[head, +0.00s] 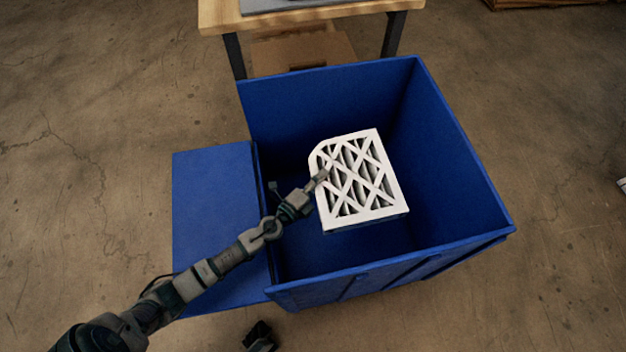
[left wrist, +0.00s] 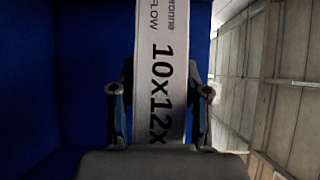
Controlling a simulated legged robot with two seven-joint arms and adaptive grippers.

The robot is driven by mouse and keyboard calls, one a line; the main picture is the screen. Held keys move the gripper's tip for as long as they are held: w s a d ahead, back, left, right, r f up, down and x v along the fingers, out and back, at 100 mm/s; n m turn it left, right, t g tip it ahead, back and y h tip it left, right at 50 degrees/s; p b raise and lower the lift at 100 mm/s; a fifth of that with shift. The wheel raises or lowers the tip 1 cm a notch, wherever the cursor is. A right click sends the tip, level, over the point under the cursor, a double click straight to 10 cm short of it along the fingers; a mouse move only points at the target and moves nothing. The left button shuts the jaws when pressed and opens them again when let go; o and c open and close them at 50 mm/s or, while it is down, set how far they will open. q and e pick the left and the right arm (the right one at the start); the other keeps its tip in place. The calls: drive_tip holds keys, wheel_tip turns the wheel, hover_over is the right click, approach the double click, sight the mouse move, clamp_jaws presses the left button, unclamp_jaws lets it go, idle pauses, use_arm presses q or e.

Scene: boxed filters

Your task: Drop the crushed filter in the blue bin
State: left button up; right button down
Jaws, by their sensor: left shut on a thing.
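A white-framed filter (head: 376,200) with a lattice face and dark pleats is inside the outline of the blue bin's opening in the head view. Its upper-left corner looks cut or crushed in. My left gripper (head: 319,177) is shut on the filter's left edge. In the left wrist view, the fingers of my left gripper (left wrist: 160,100) sit on both sides of the filter's white printed edge (left wrist: 162,50), which reads "10x12x". The blue bin (head: 445,150) is open at the top. The filter's height above the bin floor is hard to tell.
A blue panel (head: 212,215) extends from the bin's left side, under my left arm. A wooden table (head: 290,20) with dark legs stands behind the bin, with a cardboard box (head: 300,50) beneath.

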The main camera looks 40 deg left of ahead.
use_arm(q)
drive_tip(key=shift+d, duration=0.1)
drive_tip(key=o, duration=1.3)
drive_tip(key=s, duration=1.2)
drive_tip(key=shift+a, duration=0.4)
